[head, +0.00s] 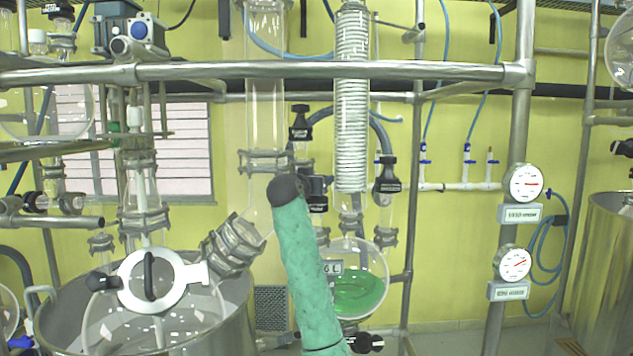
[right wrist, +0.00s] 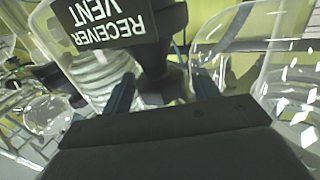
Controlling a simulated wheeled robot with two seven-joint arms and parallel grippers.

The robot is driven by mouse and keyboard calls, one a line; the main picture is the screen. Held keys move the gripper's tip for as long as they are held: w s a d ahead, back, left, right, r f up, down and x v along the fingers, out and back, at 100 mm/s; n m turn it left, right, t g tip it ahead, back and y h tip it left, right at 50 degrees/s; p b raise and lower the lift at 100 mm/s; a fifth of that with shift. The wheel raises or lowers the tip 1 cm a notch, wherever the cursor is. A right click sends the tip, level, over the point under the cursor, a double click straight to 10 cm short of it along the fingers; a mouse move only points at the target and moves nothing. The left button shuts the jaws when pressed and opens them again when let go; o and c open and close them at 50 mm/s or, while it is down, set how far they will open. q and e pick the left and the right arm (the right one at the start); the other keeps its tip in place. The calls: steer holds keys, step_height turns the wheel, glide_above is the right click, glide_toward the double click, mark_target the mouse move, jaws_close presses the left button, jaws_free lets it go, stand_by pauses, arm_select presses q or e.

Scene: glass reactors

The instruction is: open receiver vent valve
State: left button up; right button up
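In the right wrist view, the black receiver vent valve (right wrist: 163,82) fills the top centre, with its "RECEIVER VENT" label (right wrist: 105,22) upside down. My right gripper (right wrist: 163,92) is open, with one dark finger on each side of the valve's narrow lower part. A small gap shows beside the right finger; contact on the left cannot be told. In the head view, my green-sleeved right arm reaches up from the bottom centre and hides its gripper. A black valve (head: 317,193) shows just right of the arm's dark end. My left gripper is not in view.
Other black labelled valves (head: 300,122) (head: 387,175) are close by. A glass coil condenser (head: 352,110) stands right of the arm, above a receiver flask (head: 372,262) holding green liquid. Metal rails (head: 440,70) cross in front. A glass reactor in a steel vessel (head: 240,305) stands left.

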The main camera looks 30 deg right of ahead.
steer(key=c, duration=0.7)
steer(key=shift+n+t+y, duration=1.1)
steer(key=shift+t, duration=0.2)
steer(key=n+t+y+p, duration=0.1)
steer(key=n+t+y, duration=0.2)
steer(key=y, duration=0.2)
steer(key=shift+n+p, duration=0.3)
steer(key=shift+n, duration=0.1)
steer(key=shift+n+t+y, duration=0.8)
steer(key=shift+n+y, duration=0.4)
steer(key=shift+y, duration=0.6)
steer(key=o, duration=0.7)
steer(key=shift+o, duration=0.2)
steer(key=shift+p, duration=0.3)
